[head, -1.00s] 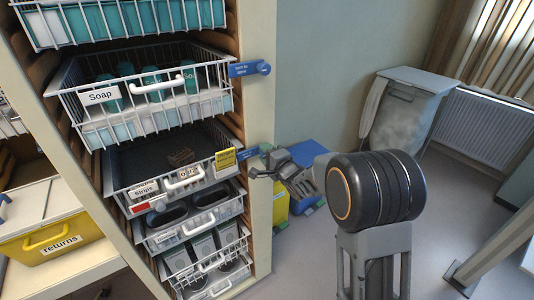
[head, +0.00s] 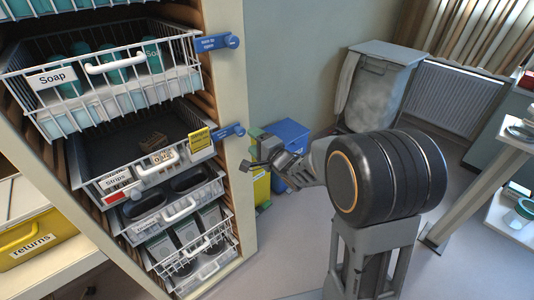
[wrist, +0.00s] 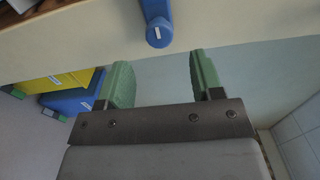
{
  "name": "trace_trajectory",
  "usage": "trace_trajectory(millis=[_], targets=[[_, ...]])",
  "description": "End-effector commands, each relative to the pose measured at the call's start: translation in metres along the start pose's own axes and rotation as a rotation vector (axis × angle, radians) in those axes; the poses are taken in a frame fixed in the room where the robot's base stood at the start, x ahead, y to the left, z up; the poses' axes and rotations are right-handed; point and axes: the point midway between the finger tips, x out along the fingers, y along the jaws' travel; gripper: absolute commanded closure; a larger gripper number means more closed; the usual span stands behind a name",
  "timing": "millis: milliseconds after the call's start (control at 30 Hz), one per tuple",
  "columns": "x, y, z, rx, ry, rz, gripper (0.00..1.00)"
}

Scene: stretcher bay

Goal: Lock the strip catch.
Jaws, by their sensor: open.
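The strip catch is a blue lever (head: 229,132) with a round end on the cabinet's right post, beside the drawer labelled Strips (head: 115,181). It sticks out to the right past the post, tilted slightly up. A blue lever (wrist: 156,25), apparently the same one, shows in the wrist view, beyond and between my fingertips. My gripper (head: 257,160) is open and empty, just below and right of the catch in the head view. Its two green finger pads (wrist: 160,72) stand apart in the wrist view and do not visibly touch the lever.
A second blue catch (head: 218,42) sits higher, beside the Soap basket (head: 100,90). The cabinet post (head: 232,200) is close to my gripper. Blue (head: 288,137) and yellow (head: 261,188) bins stand behind it. A lidded hamper (head: 375,90) is at the back.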

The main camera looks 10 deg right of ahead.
Motion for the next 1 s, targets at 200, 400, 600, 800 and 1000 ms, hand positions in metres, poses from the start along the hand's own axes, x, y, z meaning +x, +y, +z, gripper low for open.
trace_trajectory(millis=[200, 400, 600, 800, 1000], targets=[[-0.040, 0.000, 0.000, -0.001, 0.001, -0.001, 0.40], [-0.060, 0.000, 0.000, -0.001, 0.001, -0.001, 0.40], [-0.066, 0.000, 0.001, 0.000, -0.001, 0.000, 0.40], [-0.066, 0.000, 0.001, 0.000, -0.001, 0.000, 0.40], [-0.066, 0.000, 0.000, 0.000, -0.001, 0.000, 0.40]])
